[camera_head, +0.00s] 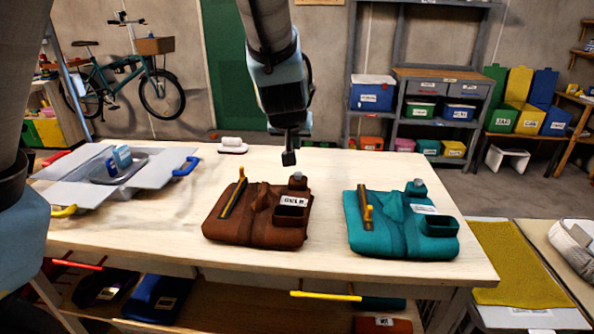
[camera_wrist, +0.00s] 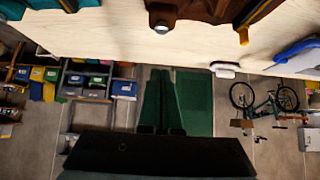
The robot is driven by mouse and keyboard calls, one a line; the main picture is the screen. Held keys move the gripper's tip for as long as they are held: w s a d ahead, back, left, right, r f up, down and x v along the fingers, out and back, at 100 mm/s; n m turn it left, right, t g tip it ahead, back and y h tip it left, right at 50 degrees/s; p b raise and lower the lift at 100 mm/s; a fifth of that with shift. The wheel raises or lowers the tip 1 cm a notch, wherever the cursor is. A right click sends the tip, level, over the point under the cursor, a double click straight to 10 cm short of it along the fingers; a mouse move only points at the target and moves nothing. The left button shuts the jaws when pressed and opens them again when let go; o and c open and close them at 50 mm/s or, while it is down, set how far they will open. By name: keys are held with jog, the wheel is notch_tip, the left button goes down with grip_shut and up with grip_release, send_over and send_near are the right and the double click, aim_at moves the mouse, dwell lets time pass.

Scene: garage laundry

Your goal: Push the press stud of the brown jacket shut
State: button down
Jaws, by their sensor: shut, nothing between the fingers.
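The brown jacket (camera_head: 255,232) lies folded on the light wooden table. Its press stud (camera_head: 297,176) shows as a small grey cap on a brown tab at the jacket's far right corner. In the wrist view the stud (camera_wrist: 161,27) is at the top, at the edge of the brown cloth (camera_wrist: 195,9). My gripper (camera_head: 289,158) is shut and empty, pointing down. In the head view it appears just above and slightly left of the stud, apart from it. I cannot tell from the small cap whether the stud is fastened.
A teal jacket (camera_head: 390,240) with a similar grey stud (camera_head: 416,183) lies to the right. A yellow-handled zip strip (camera_head: 236,196) is on the brown jacket's left. A grey open box (camera_head: 75,178) stands at the table's left, and a white block (camera_head: 232,146) at the back.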

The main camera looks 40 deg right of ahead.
jog(key=b, duration=0.1)
send_over(298, 174)
jog(key=f, duration=0.5)
jog(key=shift+s+a+f, duration=0.15)
jog(key=shift+a, duration=0.2)
jog(key=shift+s+f, duration=0.1)
jog(key=shift+f, duration=1.6)
